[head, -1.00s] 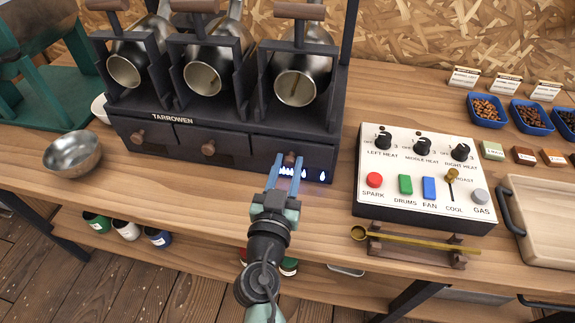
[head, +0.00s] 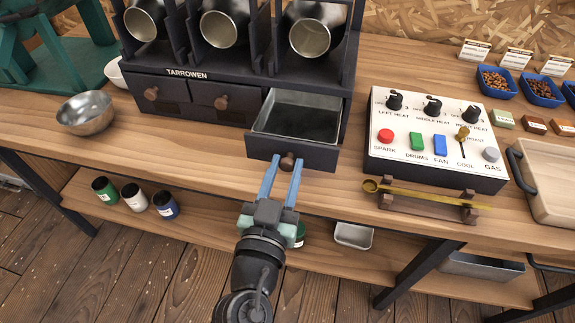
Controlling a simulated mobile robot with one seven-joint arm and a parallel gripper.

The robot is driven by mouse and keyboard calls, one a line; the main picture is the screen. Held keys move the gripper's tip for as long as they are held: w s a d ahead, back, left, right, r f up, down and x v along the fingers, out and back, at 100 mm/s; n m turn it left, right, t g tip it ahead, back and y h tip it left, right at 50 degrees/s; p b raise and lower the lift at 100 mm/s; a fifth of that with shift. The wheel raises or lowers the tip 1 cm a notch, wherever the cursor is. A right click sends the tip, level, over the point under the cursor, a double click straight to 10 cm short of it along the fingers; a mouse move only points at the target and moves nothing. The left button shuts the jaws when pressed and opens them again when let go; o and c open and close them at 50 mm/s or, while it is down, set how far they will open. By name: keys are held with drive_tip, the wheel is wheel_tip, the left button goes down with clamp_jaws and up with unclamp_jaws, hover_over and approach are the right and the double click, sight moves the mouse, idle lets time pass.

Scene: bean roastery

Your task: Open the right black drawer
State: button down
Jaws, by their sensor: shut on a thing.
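The right black drawer (head: 318,153) is pulled out of the black roaster (head: 190,55) toward me, and its metal-lined inside shows empty. Its round brown knob (head: 287,162) sits on the drawer's front. My gripper (head: 282,172) is shut on this knob, with one blue finger on each side of it. The middle drawer (head: 232,112) and the left drawer (head: 160,101) of the roaster are closed.
A control panel (head: 400,155) with buttons stands just right of the open drawer. A brass scoop (head: 425,194) lies on a wooden rest before it. A steel bowl (head: 86,112) stands at left. Several jars (head: 135,196) are on the lower shelf.

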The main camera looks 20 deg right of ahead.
drive_tip(key=shift+w, duration=0.1)
drive_tip(key=c, duration=0.6)
unclamp_jaws()
drive_tip(key=b+v, duration=0.3)
drive_tip(key=v, duration=0.9)
drive_tip(key=shift+s+a, duration=0.2)
drive_tip(key=shift+s, duration=0.15)
